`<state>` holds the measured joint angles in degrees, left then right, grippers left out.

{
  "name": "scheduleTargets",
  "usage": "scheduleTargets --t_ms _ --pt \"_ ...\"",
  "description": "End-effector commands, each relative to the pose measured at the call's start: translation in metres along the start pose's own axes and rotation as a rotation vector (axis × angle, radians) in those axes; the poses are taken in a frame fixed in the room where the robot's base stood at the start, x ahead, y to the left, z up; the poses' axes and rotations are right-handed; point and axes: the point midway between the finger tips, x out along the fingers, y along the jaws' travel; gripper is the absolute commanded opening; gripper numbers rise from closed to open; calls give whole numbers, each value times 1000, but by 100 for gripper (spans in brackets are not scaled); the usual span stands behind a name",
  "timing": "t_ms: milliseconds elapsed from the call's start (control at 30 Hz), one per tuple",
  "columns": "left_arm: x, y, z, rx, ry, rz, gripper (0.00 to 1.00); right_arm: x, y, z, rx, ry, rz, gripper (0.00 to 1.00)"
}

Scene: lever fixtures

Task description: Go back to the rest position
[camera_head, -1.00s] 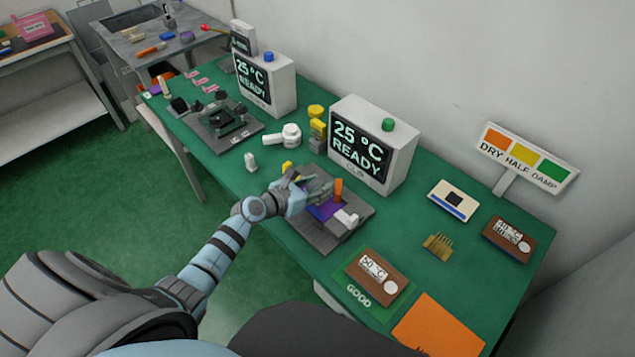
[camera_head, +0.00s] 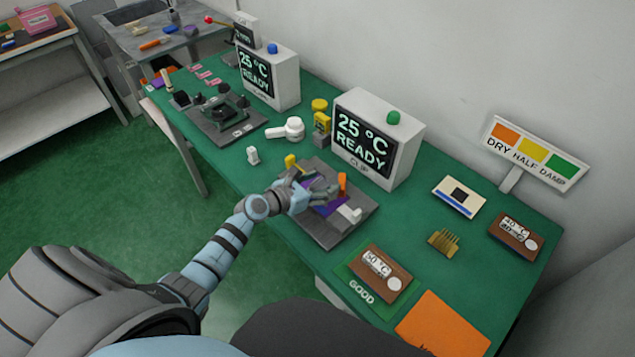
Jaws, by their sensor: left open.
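My left gripper (camera_head: 326,184) is open at the near lever fixture, a grey plate (camera_head: 327,238) on the green table. Its fingers are over the purple piece (camera_head: 313,209) on that plate, close to the orange upright post (camera_head: 342,184). I cannot tell whether they touch anything. A white block (camera_head: 349,214) sits on the plate to the right, and a yellow piece (camera_head: 291,161) shows behind the gripper. The gripper hides part of the fixture. My right gripper is not in view.
Two display boxes (camera_head: 378,140) (camera_head: 268,75) reading 25 °C READY stand behind. A second fixture (camera_head: 217,120) is farther left. A white round-headed tool (camera_head: 286,129) and a small white piece (camera_head: 253,155) lie between. Brown meters (camera_head: 380,267) and an orange sheet (camera_head: 442,324) are at the right.

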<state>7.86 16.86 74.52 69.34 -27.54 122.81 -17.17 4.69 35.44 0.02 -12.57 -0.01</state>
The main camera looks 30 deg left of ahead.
Motion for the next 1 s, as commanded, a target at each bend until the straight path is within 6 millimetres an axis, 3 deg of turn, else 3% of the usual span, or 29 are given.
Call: scheduleTargets --t_ms 167,400,500,633,867,967,1000 --pt "-25 1 -1 6 1 1 59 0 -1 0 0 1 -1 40" --pt "-91 0 -1 6 4 -2 59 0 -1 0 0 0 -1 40" --pt "-110 1 -1 5 3 1 59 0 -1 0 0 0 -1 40" --pt "-119 0 0 1 0 -1 59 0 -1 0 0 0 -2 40" --pt "-120 -5 -3 42 11 -11 59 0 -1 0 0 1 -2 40" --pt "-123 -33 -17 303 68 -69 59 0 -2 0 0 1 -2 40" --pt "-127 -51 -28 491 104 -113 59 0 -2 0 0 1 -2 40"
